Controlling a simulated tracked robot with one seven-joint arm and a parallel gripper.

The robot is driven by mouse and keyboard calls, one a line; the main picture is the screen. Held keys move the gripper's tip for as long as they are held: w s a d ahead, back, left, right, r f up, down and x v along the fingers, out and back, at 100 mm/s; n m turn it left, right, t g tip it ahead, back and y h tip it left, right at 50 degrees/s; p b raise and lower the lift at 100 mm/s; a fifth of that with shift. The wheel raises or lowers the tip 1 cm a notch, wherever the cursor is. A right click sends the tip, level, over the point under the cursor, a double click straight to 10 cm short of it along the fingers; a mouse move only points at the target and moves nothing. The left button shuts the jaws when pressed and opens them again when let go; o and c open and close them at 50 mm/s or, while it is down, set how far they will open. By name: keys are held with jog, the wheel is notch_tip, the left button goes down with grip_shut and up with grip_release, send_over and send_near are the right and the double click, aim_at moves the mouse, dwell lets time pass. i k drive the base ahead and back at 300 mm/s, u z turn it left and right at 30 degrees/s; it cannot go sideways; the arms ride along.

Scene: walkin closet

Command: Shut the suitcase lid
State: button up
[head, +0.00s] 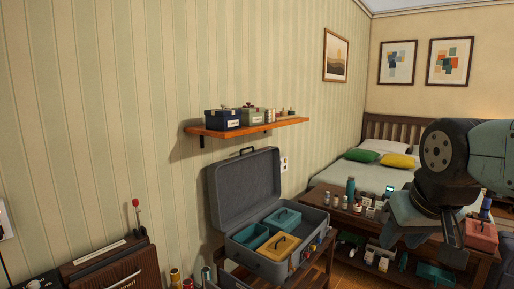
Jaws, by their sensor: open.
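The grey suitcase (222,219) stands open on a dark wooden stand in the middle of the head view. Its lid (245,184) is raised and leans back near the striped wall, with a dark handle on its top edge. Teal boxes (283,219) and a yellow box (279,244) lie in the base. My gripper (432,232) is at the right, in front of the low table and well apart from the suitcase. It is open, and I see nothing held in it. Its fingertips are hard to make out.
A wooden shelf (285,126) with boxes is fixed to the wall above the lid. A low table (340,213) with bottles and small items stands right of the suitcase, before a bed (366,174). A brown case (112,268) is at the lower left.

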aim_at(240, 186)
jog(key=i, duration=1.1)
jog(key=u, duration=0.05)
